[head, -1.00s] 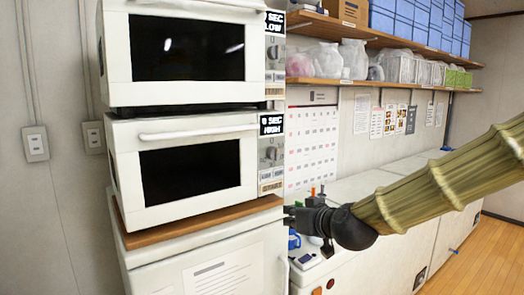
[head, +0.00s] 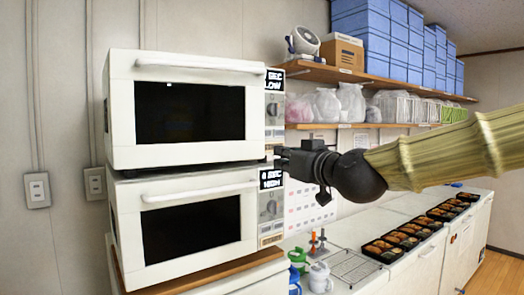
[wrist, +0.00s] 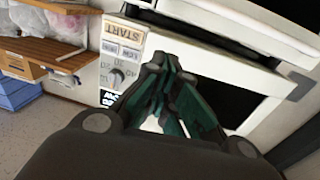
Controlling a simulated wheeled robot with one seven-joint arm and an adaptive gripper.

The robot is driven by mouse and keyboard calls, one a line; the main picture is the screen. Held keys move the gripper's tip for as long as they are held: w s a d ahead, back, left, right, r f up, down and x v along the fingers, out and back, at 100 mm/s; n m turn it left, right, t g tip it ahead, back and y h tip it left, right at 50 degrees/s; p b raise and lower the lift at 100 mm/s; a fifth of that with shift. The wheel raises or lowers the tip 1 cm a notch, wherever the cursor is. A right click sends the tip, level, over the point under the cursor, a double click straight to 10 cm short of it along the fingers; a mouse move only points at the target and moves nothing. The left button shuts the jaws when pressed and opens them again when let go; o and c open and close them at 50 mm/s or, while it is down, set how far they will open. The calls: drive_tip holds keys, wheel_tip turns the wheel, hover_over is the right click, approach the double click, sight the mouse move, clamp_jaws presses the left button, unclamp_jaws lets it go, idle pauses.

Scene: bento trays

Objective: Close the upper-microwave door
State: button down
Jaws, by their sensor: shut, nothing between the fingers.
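The upper microwave (head: 122,110) is white, stacked on the lower one. Its door (head: 190,160) has a dark window and a bar handle (head: 200,66) along the top. The door looks flush with the body beside the control panel; a small gap cannot be ruled out. My gripper (head: 280,160) is near the microwave's lower right corner, below its panel. In the wrist view, which is upside down, my gripper (wrist: 170,100) is shut and empty in front of a microwave front, beside a control panel (wrist: 118,70). Whether the fingertips touch it is unclear.
The lower microwave (head: 125,215) stands directly beneath, its door looking shut. Right of it, a counter (head: 385,212) holds bento trays (head: 405,238), a wire rack (head: 355,267) and bottles (head: 320,278). Shelves (head: 370,78) with blue boxes and bags run along the wall above.

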sight(258, 150)
drive_tip(key=shift+p+x, duration=2.4)
drive_tip(key=shift+x, duration=3)
drive_tip(key=shift+w+a+f+b, duration=0.2)
drive_tip(key=shift+w+b, duration=0.25)
drive_tip(key=shift+b, duration=0.15)
drive_tip(key=w, duration=0.1)
drive_tip(key=w+a+n+y+b, duration=0.1)
drive_tip(key=w+g+b, duration=0.1)
drive_tip(key=shift+w+a+y, duration=0.1)
drive_tip(key=shift+a+y, duration=0.15)
drive_tip(key=shift+y, duration=0.15)
drive_tip(key=shift+r+n+b, duration=0.3)
drive_tip(key=shift+r, duration=0.1)
drive_tip(key=shift+d+r, duration=0.1)
drive_tip(key=shift+d, duration=0.1)
